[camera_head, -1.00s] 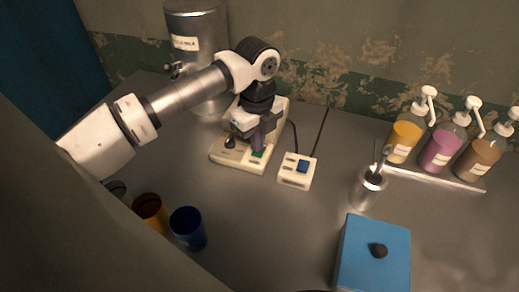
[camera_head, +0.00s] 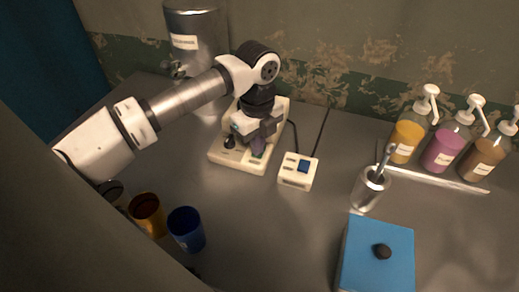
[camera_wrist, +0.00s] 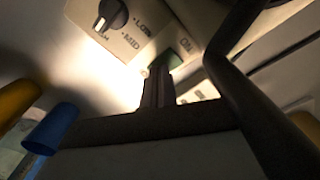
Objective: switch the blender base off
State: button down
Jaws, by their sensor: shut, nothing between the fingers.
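The cream blender base (camera_head: 223,157) stands on the grey counter below my arm. Its black knob (camera_head: 229,142) also shows in the wrist view (camera_wrist: 112,14), with LOW and MID printed beside it. My gripper (camera_head: 258,150) is shut and empty, pointing down at the base's front right. In the wrist view my fingertips (camera_wrist: 156,68) are at a green switch (camera_wrist: 173,58) close to the ON label. The fingers partly cover the switch, so I cannot tell whether they touch it or which way it is set.
A small cream box with a blue button (camera_head: 303,166) sits right of the base. A metal cup (camera_head: 368,193), a blue box (camera_head: 372,262) and pump bottles (camera_head: 440,152) stand farther right. Blue (camera_head: 187,232) and orange (camera_head: 148,214) cups stand front left. A metal tank (camera_head: 197,35) is behind.

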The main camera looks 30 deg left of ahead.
jog(key=shift+r+p, duration=1.45)
jog(key=shift+r, duration=2)
jog(key=shift+f, duration=0.1)
